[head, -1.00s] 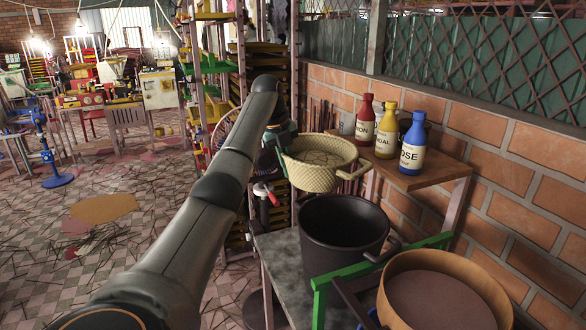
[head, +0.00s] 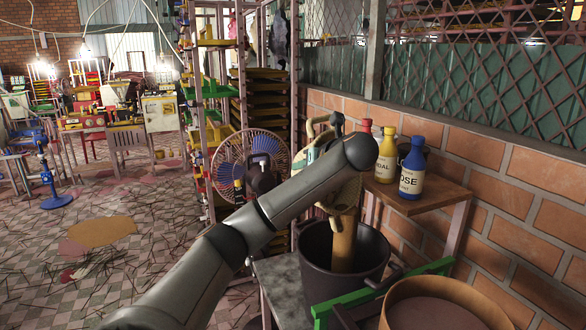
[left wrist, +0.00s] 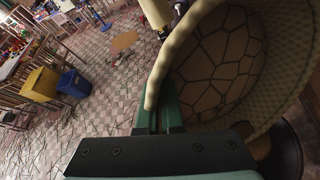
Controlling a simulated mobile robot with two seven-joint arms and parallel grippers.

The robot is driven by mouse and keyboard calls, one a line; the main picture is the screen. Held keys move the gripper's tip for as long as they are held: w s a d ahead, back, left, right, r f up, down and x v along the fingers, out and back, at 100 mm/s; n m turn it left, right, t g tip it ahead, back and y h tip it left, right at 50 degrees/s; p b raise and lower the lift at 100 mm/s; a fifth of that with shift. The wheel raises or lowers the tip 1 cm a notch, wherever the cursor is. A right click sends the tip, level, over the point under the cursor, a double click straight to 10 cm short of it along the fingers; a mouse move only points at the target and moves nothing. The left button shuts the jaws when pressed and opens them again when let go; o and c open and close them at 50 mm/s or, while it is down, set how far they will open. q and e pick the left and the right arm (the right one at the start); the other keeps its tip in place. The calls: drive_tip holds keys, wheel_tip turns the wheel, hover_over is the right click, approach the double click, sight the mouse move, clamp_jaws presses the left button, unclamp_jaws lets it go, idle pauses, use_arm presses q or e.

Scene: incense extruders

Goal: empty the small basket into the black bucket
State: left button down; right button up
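The small cream woven basket (head: 345,192) is tipped steeply above the black bucket (head: 312,268), partly hidden behind my left arm. A brown column of its contents (head: 343,245) runs from the basket down into the bucket. In the left wrist view the basket's rim (left wrist: 163,62) is between my left gripper's green fingers (left wrist: 158,118), which are shut on it. Brown, cracked-looking material (left wrist: 215,65) shows inside the basket. The bucket's dark edge (left wrist: 285,155) shows at the lower right there. My right gripper is in neither view.
A wooden shelf (head: 440,195) holds yellow (head: 386,160) and blue (head: 412,172) bottles and a mostly hidden red one (head: 366,126), close behind the basket. A round wooden sieve (head: 450,305) stands right of the bucket. A blue fan (head: 250,160) stands left. A brick wall bounds the right.

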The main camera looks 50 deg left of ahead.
use_arm(q)
drive_tip(key=d+y, duration=0.2)
drive_tip(key=d, duration=0.1)
drive_tip(key=d+y, duration=0.1)
drive_tip(key=y, duration=0.1)
drive_tip(key=shift+w+d+m, duration=0.2)
drive_tip(key=shift+w+m, duration=0.15)
drive_tip(key=shift+m, duration=0.05)
drive_tip(key=shift+w+d+r+m+y, duration=0.15)
drive_tip(key=shift+d+m+y, duration=0.15)
drive_tip(key=shift+d+y, duration=0.85)
drive_tip(key=shift+d, duration=0.1)
drive_tip(key=shift+w+d+y, duration=0.1)
drive_tip(key=shift+d+y, duration=0.35)
drive_tip(key=shift+d, duration=0.25)
drive_tip(key=shift+r, duration=0.1)
wheel_tip(320, 180, up, 9)
